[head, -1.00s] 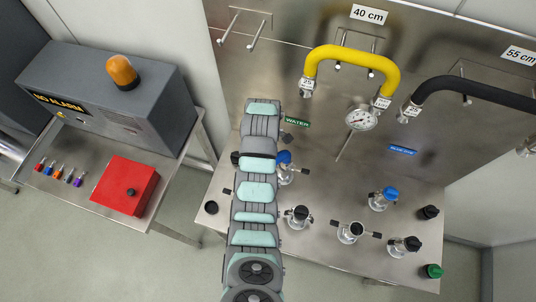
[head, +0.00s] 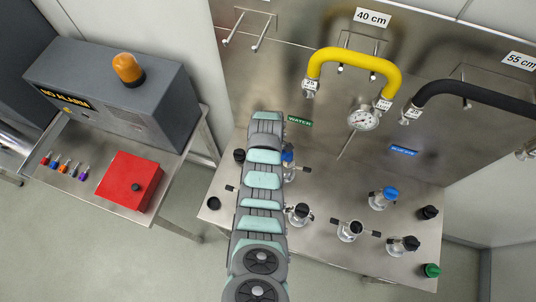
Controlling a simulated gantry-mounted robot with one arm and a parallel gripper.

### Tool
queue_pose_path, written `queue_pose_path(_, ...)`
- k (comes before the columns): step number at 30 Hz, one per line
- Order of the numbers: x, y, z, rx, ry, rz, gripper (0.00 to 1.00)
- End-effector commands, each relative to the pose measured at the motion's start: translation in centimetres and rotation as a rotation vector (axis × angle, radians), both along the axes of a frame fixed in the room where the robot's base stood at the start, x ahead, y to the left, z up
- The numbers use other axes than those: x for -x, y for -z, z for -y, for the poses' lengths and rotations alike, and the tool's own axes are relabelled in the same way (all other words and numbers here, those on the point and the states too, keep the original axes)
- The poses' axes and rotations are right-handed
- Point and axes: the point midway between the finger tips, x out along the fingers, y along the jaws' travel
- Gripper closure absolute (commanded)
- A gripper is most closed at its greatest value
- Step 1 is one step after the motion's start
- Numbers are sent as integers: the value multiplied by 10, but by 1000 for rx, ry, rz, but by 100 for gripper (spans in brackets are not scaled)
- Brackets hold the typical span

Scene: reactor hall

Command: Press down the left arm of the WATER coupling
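A green WATER label (head: 299,120) is on the steel back panel. Below it, a blue-topped coupling (head: 288,157) stands on the bench, partly hidden by my arm. A short dark lever (head: 304,168) sticks out on its right side. Its left side is behind my arm. A small dark lever end (head: 230,188) shows left of my arm; I cannot tell which fitting it belongs to. My arm reaches up the picture over the bench's left part. My gripper is hidden behind the arm, so its state and any contact do not show.
Several other couplings stand to the right, including a blue-topped one (head: 384,197) and a two-armed one (head: 350,230). A yellow hose (head: 352,58), a black hose (head: 475,92) and a gauge (head: 361,119) are behind. A red box (head: 128,181) and alarm unit (head: 110,95) are left.

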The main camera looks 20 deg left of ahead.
Motion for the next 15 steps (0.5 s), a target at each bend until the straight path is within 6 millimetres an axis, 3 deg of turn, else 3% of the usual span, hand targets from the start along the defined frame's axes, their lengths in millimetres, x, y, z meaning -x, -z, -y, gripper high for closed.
queue_pose_path(15,0,0,0,0,0,0,98)
